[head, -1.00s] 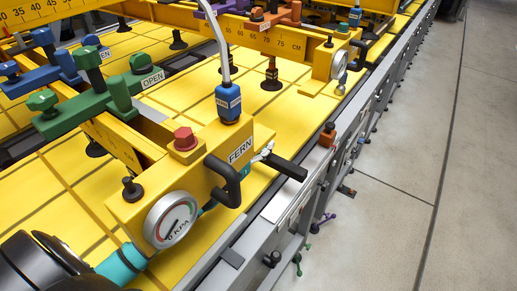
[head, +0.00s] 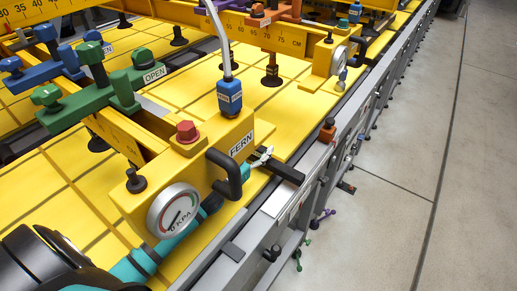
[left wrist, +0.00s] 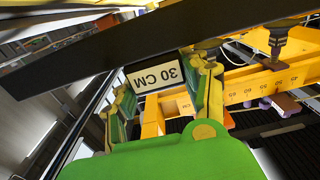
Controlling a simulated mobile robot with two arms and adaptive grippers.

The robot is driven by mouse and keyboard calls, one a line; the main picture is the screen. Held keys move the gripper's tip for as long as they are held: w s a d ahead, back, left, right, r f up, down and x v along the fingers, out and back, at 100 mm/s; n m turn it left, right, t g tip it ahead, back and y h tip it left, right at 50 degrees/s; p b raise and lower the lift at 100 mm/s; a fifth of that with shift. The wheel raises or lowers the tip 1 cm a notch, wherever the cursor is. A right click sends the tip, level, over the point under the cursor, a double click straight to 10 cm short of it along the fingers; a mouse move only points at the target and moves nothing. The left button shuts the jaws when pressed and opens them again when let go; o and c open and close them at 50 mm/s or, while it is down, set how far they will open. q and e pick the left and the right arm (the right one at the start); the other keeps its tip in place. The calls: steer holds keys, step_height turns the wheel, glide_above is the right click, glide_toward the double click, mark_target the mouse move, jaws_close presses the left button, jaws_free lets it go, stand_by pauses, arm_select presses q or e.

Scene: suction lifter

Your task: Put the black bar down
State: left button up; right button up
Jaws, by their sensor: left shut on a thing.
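The black bar (head: 287,172) sticks out to the right of the yellow FERN block in the head view, over the grey rail beside the yellow sheet. Part of it is hidden behind the block and handle. My left gripper (head: 262,157) reaches under the block and is shut on the bar. In the left wrist view the bar (left wrist: 90,62) crosses the top as a long dark beam. A white "30 CM" label (left wrist: 155,75) shows between the green fingers of my left gripper (left wrist: 165,90). My right gripper is in neither view.
The yellow FERN block (head: 205,150) carries a gauge (head: 173,210), a black handle (head: 226,172) and a red knob (head: 187,131). An orange block (head: 327,132) sits farther along the rail (head: 265,225). Grey floor (head: 400,200) lies open at right.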

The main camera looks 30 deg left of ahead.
arm_select(q)
steer(key=o, duration=1)
steer(key=shift+s+d+f, duration=0.1)
steer(key=shift+s+f, duration=0.1)
steer(key=shift+f, duration=0.65)
steer(key=o, duration=0.4)
steer(key=shift+f, duration=0.1)
steer(key=shift+r+p, duration=0.3)
steer(key=shift+r, duration=0.1)
steer(key=s, duration=0.3)
steer(key=s+a+b, duration=0.1)
steer(key=s, duration=0.2)
steer(key=s+b, duration=0.1)
steer(key=s, duration=0.3)
steer(key=shift+s+a+r, duration=0.1)
steer(key=shift+a+r, duration=0.15)
steer(key=shift+a, duration=0.1)
steer(key=shift+s+a+r+b, duration=0.1)
steer(key=shift+s+b, duration=0.2)
steer(key=shift+s, duration=0.2)
steer(key=shift+s+r, duration=0.1)
steer(key=shift+r, duration=0.05)
